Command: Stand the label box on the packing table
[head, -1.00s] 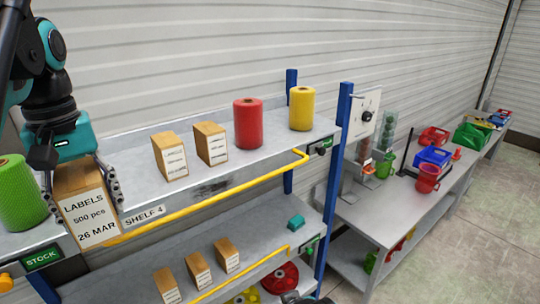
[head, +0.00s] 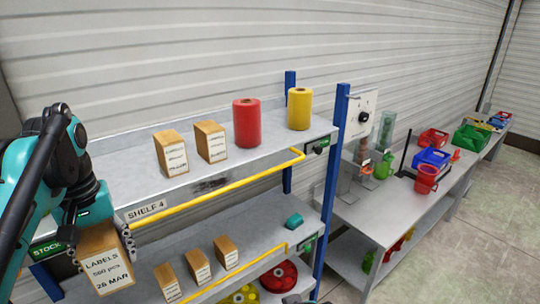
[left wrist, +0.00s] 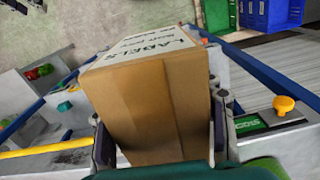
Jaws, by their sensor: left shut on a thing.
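The label box (head: 108,268), brown card with a white label reading LABELS, is in my left gripper (head: 103,243), one finger on each side. It is held in front of the rack, near the shelf's front edge, roughly upright with a slight tilt. In the left wrist view the box (left wrist: 150,100) fills the middle between the fingers (left wrist: 163,140). The packing table seems to be the long grey bench (head: 350,214) on the right, well away from the box. My right gripper is not in view.
The rack's upper shelf (head: 120,165) holds two similar boxes, a red roll (head: 247,123) and a yellow roll (head: 299,108). Small boxes stand on the lower shelf. A yellow rail (head: 220,188) and blue post (head: 332,180) edge the rack.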

